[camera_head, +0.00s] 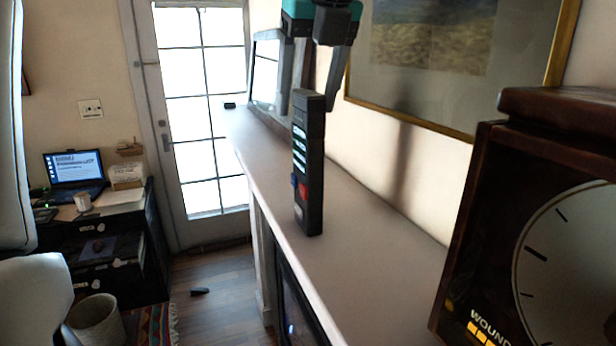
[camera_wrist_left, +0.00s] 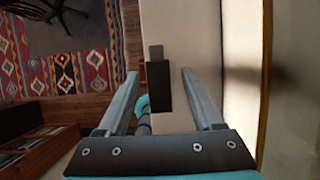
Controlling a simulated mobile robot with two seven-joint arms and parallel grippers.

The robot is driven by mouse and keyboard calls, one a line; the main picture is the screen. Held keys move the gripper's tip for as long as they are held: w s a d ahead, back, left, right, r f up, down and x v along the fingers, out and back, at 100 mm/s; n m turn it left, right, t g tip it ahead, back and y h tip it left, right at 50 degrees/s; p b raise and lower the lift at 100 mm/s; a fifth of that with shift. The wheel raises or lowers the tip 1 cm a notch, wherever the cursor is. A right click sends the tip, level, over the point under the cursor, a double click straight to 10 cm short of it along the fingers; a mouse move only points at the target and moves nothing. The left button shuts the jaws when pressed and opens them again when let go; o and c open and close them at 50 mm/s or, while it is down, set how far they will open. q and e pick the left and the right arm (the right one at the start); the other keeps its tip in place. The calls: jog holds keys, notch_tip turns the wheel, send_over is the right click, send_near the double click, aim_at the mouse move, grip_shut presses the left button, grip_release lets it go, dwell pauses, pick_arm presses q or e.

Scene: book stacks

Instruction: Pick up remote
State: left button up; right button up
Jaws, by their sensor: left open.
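The remote (camera_head: 308,165) is a long black bar with pale, red and blue buttons. It stands upright on the narrow white shelf (camera_head: 375,275) in the head view. My left gripper (camera_head: 312,106) points down from above, its open fingers around the remote's upper end. In the left wrist view, the remote's dark end (camera_wrist_left: 158,88) lies between the two fingers of my left gripper (camera_wrist_left: 160,74). A gap shows on each side, wider on the right. My right gripper is not in view.
A dark wooden clock (camera_head: 475,230) stands on the shelf at the near right. A framed picture (camera_head: 440,60) hangs on the wall behind. A mirror-like frame (camera_head: 265,70) is at the far end. A desk with a laptop (camera_head: 75,170) is at the left.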

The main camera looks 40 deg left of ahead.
aim_at(304, 116)
pick_arm(q)
jog(key=shift+x, duration=1.1)
jog(key=shift+a+f, duration=0.1)
jog(key=shift+f, duration=0.45)
grip_shut()
